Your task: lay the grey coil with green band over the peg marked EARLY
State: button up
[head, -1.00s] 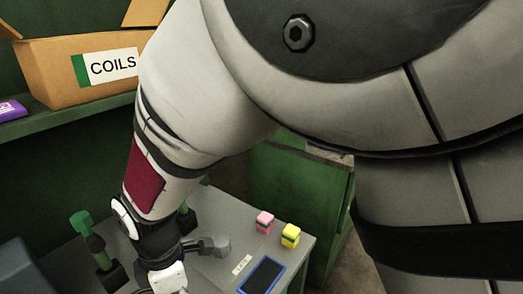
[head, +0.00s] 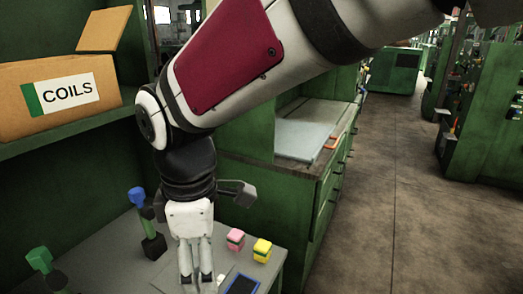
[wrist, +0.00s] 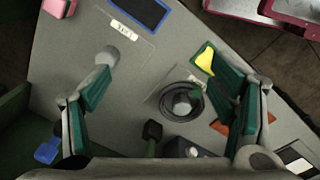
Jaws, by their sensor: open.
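A dark grey coil (wrist: 163,101) lies as a ring on the bench in the wrist view, around or under a grey round piece; a green patch shows on its right side. My gripper (wrist: 158,78) is open above it, the coil nearer the right finger and not held. In the head view my gripper (head: 197,277) points down over the bench's front, and the coil is out of sight. A grey-headed peg (head: 240,190) stands behind it; its head (wrist: 108,57) is by the left finger. A blue-headed peg (head: 138,195) and green-headed peg (head: 40,258) stand left. The label (wrist: 125,31) is unreadable.
A pink block (head: 235,238) and a yellow block (head: 262,250) stand right of my gripper, by a blue-framed dark panel (head: 242,285). A box marked COILS (head: 60,95) sits on the left shelf. Open floor (head: 390,200) lies to the right.

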jog(key=d+r+m, duration=0.3)
jog(key=d+m, duration=0.2)
jog(key=d, duration=0.6)
jog(key=s+d+m+t, duration=0.1)
jog(key=s+d+m, duration=0.5)
jog(key=d+m, duration=0.1)
jog(key=s+d+m+t, duration=0.1)
jog(key=s+d+m, duration=0.5)
jog(key=d, duration=0.4)
jog(key=shift+s+d+m, duration=0.25)
jog(key=shift+m, duration=0.55)
